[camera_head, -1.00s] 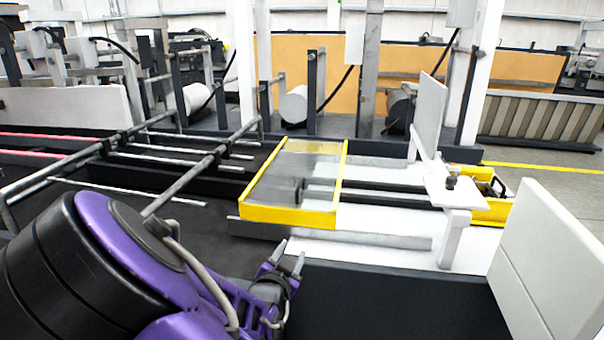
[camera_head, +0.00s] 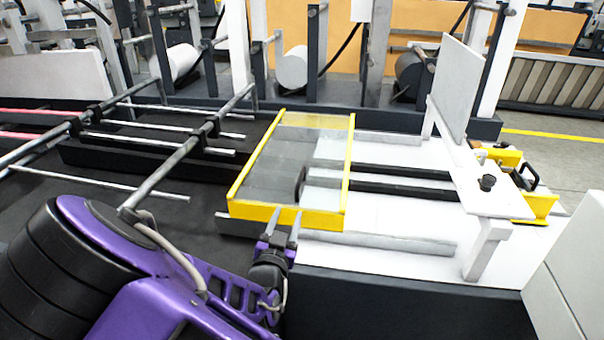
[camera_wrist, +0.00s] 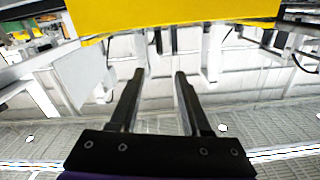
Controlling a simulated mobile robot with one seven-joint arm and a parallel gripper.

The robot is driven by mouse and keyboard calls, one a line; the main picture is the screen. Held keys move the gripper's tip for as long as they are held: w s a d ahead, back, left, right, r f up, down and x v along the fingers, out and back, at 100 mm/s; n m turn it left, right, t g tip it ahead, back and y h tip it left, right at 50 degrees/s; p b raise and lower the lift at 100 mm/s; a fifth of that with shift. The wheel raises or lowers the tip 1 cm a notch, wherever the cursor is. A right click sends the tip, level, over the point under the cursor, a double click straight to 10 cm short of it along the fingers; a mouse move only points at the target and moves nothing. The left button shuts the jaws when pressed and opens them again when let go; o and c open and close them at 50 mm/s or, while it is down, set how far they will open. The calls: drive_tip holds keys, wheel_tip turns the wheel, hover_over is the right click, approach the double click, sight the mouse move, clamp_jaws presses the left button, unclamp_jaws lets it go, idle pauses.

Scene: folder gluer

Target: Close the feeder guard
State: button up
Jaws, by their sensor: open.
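The feeder guard (camera_head: 290,215) is a clear panel in a yellow frame over the machine bed. In the head view it lies nearly flat, with its yellow front bar toward me. My gripper (camera_head: 283,222) is at that front bar, in front of or just below it; I cannot tell whether it touches. In the wrist view a yellow bar (camera_wrist: 170,14) crosses the top, beyond the tips of my gripper (camera_wrist: 159,75). The two fingers are apart with nothing between them.
A white plate with a black knob (camera_head: 487,183) and an upright white panel (camera_head: 455,90) stand right of the guard. Grey rods (camera_head: 190,150) run over the dark bed at left. A white panel (camera_head: 575,270) is at the lower right.

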sight(303, 170)
drive_tip(key=w+d, duration=0.1)
drive_tip(key=w, duration=0.4)
drive_tip(key=w+d, duration=0.1)
drive_tip(key=w, duration=0.4)
drive_tip(key=w+d, duration=0.1)
drive_tip(key=w, duration=0.5)
drive_tip(key=shift+p, duration=0.35)
drive_tip(key=shift+c, duration=0.3)
clamp_jaws()
